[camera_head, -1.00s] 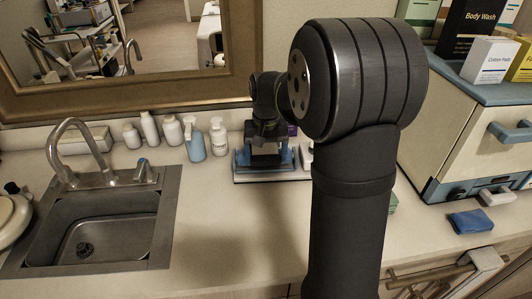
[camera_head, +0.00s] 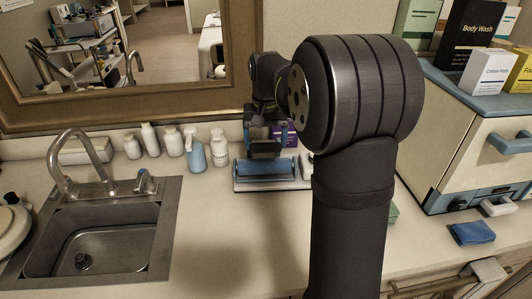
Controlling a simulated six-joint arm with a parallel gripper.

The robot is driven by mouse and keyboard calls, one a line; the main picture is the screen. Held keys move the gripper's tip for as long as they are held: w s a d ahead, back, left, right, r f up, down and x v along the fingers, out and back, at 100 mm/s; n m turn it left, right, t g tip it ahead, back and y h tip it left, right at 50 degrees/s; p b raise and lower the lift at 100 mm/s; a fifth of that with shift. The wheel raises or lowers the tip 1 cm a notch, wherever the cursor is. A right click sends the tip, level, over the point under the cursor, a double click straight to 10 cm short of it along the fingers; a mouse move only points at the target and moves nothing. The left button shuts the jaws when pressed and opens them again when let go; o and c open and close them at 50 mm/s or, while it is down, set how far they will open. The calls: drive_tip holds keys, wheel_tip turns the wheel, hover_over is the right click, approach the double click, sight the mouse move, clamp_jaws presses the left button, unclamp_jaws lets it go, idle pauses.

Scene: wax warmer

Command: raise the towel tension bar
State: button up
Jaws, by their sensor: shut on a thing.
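The towel holder (camera_head: 272,184) is a pale base on the counter behind my arm, with a blue roller (camera_head: 266,169) lying across it. Above the roller is a dark tension bar (camera_head: 264,148) between blue uprights. My gripper (camera_head: 263,136) reaches down from above, shut on the bar and holding it clear of the roller. The fingertips are small and dark here, so the exact grip is hard to see. My large dark arm hides the area just right of the holder.
White bottles and a blue pump bottle (camera_head: 194,150) stand left of the holder. A sink (camera_head: 95,238) with a faucet is at the left. A cream cabinet (camera_head: 445,140) with boxes on top and a blue cloth (camera_head: 472,232) are at the right. A mirror hangs behind.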

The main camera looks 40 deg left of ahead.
drive_tip(key=w+a+r, duration=0.4)
drive_tip(key=w+a, duration=0.1)
drive_tip(key=shift+w+r, duration=0.35)
drive_tip(key=shift+r, duration=0.05)
drive_tip(key=shift+s+d, duration=0.1)
idle(0.9)
drive_tip(key=o, duration=1.3)
drive_tip(key=shift+f, duration=0.1)
wheel_tip(320, 180, up, 17)
drive_tip(key=shift+r, duration=0.15)
